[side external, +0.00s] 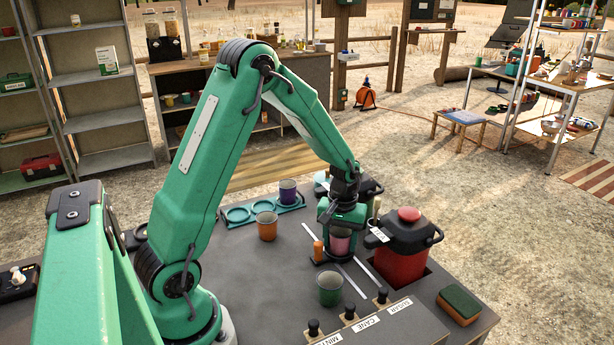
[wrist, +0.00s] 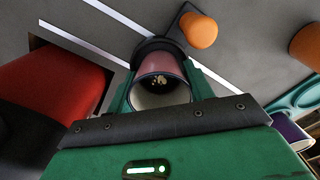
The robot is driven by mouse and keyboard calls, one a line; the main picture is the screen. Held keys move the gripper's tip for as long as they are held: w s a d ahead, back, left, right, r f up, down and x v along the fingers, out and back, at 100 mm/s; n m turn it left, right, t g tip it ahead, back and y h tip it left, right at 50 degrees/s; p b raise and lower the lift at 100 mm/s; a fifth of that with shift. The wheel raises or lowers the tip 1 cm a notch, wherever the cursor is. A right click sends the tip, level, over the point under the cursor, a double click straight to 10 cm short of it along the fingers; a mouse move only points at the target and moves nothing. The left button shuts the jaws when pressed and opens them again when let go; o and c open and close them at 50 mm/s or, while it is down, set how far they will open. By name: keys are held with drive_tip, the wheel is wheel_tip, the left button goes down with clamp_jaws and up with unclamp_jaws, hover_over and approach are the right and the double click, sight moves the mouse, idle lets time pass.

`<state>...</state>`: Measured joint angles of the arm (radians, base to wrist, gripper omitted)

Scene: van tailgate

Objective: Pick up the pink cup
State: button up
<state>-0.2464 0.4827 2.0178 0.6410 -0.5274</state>
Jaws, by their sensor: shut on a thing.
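The pink cup (side external: 340,242) is upright between the fingers of my gripper (side external: 341,226), left of the red pot. In the wrist view my gripper (wrist: 160,80) has a green finger on each side of the pink cup (wrist: 158,62). The jaws are shut on it. I look into its pale inside, where small brownish bits show at the dark bottom. I cannot tell whether the cup's base touches the table.
A red pot (side external: 402,264) with a black top stands close on the right. A green cup (side external: 330,289) stands in front and an orange cup (side external: 266,226) to the left. A purple cup (side external: 288,192) sits in a teal holder (side external: 237,214). A sponge (side external: 458,306) lies front right.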

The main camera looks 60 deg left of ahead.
drive_tip(key=shift+r, duration=0.25)
wheel_tip(320, 180, up, 9)
drive_tip(key=shift+r, duration=0.15)
idle(1.4)
drive_tip(key=shift+r, duration=0.2)
idle(0.6)
wheel_tip(320, 180, up, 5)
drive_tip(key=s+a+n, duration=0.3)
drive_tip(key=a+n, duration=0.2)
drive_tip(key=a, duration=0.3)
drive_tip(key=s+a+n, duration=0.3)
drive_tip(key=a+n, duration=0.1)
drive_tip(key=a, duration=0.4)
drive_tip(key=shift+f, duration=2.3)
drive_tip(key=shift+s+a, duration=0.1)
drive_tip(key=s+a+f, duration=0.1)
drive_tip(key=a+f, duration=0.1)
drive_tip(key=a, duration=0.1)
drive_tip(key=s+a+f, duration=0.1)
drive_tip(key=a+f, duration=0.1)
drive_tip(key=a, duration=0.2)
drive_tip(key=s+a+f, duration=0.2)
drive_tip(key=a+f, duration=0.1)
drive_tip(key=shift+a, duration=0.4)
